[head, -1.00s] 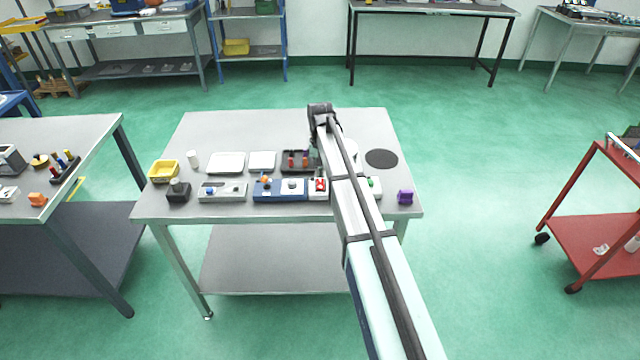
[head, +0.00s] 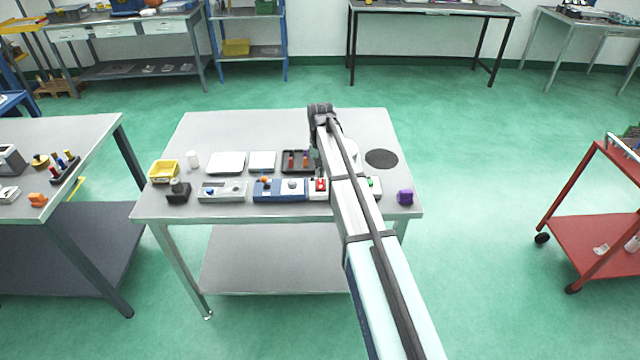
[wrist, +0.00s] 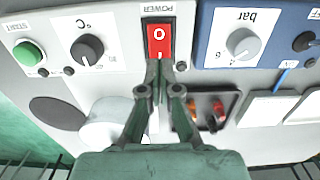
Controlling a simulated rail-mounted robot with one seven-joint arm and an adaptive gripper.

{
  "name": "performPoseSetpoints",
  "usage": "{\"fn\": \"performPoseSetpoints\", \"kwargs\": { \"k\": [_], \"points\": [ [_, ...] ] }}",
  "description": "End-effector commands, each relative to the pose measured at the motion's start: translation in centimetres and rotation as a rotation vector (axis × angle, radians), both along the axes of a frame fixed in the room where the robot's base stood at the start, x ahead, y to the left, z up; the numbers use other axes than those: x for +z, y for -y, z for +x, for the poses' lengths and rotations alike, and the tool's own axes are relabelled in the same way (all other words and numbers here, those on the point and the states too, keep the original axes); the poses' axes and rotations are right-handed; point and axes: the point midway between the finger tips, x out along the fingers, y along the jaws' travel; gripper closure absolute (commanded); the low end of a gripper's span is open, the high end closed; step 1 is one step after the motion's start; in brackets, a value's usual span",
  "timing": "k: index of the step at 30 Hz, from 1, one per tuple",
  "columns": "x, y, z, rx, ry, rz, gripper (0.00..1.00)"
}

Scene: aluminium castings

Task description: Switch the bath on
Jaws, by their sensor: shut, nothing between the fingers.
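The red power switch (wrist: 159,40), marked O and I, sits on a light panel under the label POWER, which appears upside down in the wrist view. It also shows in the head view (head: 320,184), just left of my arm. My gripper (wrist: 160,68) is shut and empty, its fingertips at the I end of the switch. I cannot tell whether they touch or press it. In the head view my arm partly hides the gripper. On the same side are a °C knob (wrist: 88,48) and a green START button (wrist: 28,53).
A blue panel with a bar knob (wrist: 240,43) adjoins the switch. A dark tray (head: 298,161) with small coloured parts and a pale round vessel (wrist: 108,122) stand behind. A black disc (head: 381,159) and a purple block (head: 405,197) lie right of my arm.

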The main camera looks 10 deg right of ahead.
Motion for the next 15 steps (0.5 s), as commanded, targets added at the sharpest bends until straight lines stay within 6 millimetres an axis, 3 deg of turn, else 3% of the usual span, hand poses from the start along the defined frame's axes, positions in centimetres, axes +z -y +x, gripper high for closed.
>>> {"fn": "performPoseSetpoints", "kwargs": {
  "k": [15],
  "points": [
    [-0.72, 0.00, 0.00, 0.000, 0.000, 0.000, 1.00]
  ]
}}
